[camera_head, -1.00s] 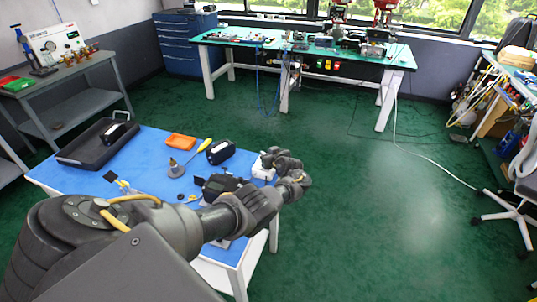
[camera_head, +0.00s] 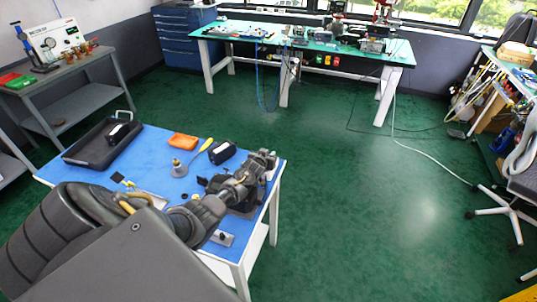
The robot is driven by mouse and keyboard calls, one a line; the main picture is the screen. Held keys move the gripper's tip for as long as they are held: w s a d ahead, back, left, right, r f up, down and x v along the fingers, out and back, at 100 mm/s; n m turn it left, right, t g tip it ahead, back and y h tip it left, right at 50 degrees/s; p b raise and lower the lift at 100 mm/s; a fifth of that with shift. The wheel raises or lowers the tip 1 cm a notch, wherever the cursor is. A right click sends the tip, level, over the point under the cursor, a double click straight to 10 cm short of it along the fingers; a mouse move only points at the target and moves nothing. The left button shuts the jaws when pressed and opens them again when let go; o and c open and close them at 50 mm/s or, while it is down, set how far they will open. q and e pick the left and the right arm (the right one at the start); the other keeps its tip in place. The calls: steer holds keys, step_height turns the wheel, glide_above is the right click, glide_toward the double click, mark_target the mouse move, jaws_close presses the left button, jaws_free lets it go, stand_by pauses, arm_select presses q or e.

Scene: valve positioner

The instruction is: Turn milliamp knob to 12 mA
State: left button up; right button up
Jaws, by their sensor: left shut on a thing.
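My left arm reaches in from the lower left across the blue table (camera_head: 92,167). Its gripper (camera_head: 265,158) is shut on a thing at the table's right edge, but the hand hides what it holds. A small white item (camera_head: 270,174) shows partly beside the gripper. A dark device (camera_head: 243,207) stands under the forearm, mostly covered by it. I cannot make out the milliamp knob or its scale, so its setting cannot be read. My right gripper is not in view.
A green-topped workbench (camera_head: 225,30) stands at the back.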

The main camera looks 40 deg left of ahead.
arm_select(q)
steer(key=shift+f+m+t+h+b, duration=0.1)
steer(key=shift+m+t+h+b, duration=0.2)
steer(key=shift+m+h+b, duration=0.85)
steer(key=shift+m+h+p, duration=0.3)
steer(key=shift+m+h, duration=0.15)
steer(key=shift+h, duration=0.2)
steer(key=o, duration=1)
step_height(320, 180, up, 3)
steer(key=s+d+r, duration=0.2)
steer(key=s+r, duration=0.1)
steer(key=s+d+r+b, duration=0.1)
steer(key=s+d+r, duration=0.2)
steer(key=s, duration=0.1)
steer(key=s+d+r, duration=0.3)
steer(key=s+r, duration=0.1)
steer(key=shift+s+d, duration=0.1)
steer(key=shift+d, duration=0.15)
